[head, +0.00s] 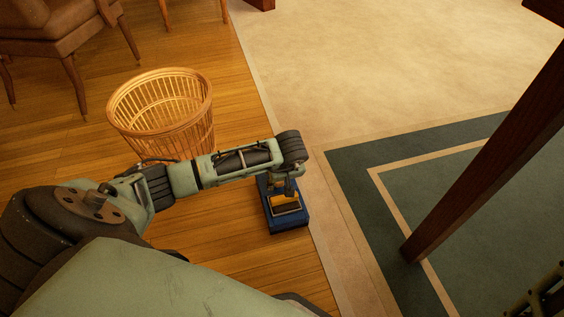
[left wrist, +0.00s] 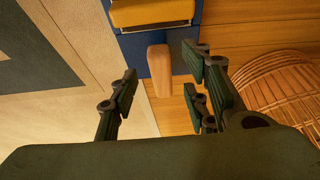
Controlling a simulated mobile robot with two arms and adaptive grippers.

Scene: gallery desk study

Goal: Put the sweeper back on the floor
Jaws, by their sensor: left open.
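The sweeper is a blue block-like body (head: 287,219) with a yellow-orange part and a dark strip on top. It appears to rest on the wooden floor, right beside the carpet's edge. My left gripper (head: 285,182) is above it, pointing down, and partly hides it. In the left wrist view the sweeper (left wrist: 133,45) is at the top, with its short wooden handle (left wrist: 160,72) reaching between my open fingers (left wrist: 160,98). The fingers show gaps on both sides of the handle. A dark part of what looks like my right gripper (head: 545,297) shows in the bottom right corner.
A round wicker basket (head: 160,110) stands on the wooden floor left of the sweeper, behind my left arm. A dark wooden leg (head: 480,165) slants across the right side. A brown chair (head: 65,35) is at the back left. Beige carpet (head: 350,70) lies clear beyond.

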